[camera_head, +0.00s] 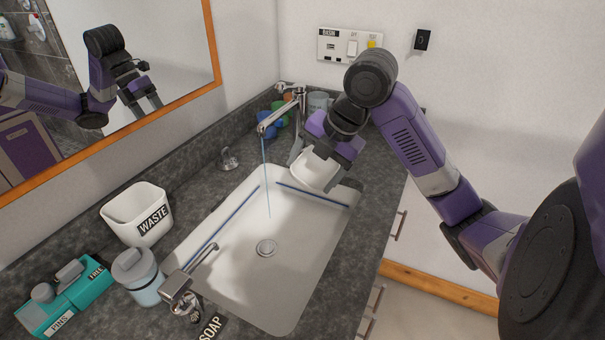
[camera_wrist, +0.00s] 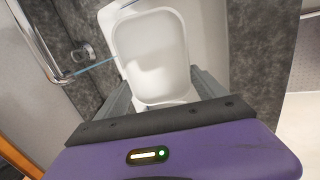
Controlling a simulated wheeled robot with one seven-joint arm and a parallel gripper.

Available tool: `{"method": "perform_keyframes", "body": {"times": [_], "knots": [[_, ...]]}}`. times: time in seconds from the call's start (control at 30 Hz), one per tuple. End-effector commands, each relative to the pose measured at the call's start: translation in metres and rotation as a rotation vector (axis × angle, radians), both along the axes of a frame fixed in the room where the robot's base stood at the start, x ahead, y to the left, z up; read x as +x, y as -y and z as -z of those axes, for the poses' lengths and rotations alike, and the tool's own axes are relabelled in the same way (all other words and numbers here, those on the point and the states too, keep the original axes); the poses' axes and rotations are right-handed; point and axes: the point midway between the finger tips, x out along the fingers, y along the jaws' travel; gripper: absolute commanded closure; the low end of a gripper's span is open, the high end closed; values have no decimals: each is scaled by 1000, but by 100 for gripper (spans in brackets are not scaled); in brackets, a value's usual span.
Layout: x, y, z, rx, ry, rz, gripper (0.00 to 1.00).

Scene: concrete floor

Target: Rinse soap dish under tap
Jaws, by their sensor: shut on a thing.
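A white soap dish (camera_head: 314,172) is held by my gripper (camera_head: 322,155) above the far end of the white sink basin (camera_head: 295,245). The wrist view shows the dish (camera_wrist: 152,58) between the grey fingers, its shallow hollow facing the camera and looking empty. The chrome tap (camera_head: 285,112) is running; a thin water stream (camera_head: 266,175) falls into the basin left of the dish. In the wrist view the stream (camera_wrist: 92,67) runs toward the dish's left edge; I cannot tell whether it touches. My gripper partly hides the dish in the head view.
A waste bin (camera_head: 125,222), a lidded jar (camera_head: 135,265) and a teal box (camera_head: 75,300) stand on the dark counter at left. A soap dispenser (camera_head: 180,288) is at the basin's near edge. Cups (camera_head: 268,124) stand behind the tap. A mirror and walls bound the counter.

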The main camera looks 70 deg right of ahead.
Motion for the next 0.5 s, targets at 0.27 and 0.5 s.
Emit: {"method": "perform_keyframes", "body": {"times": [0.27, 0.5], "knots": [[-4, 5, 2, -7, 55, -18, 59], [-1, 5, 2, -12, 81, -24, 59]]}}
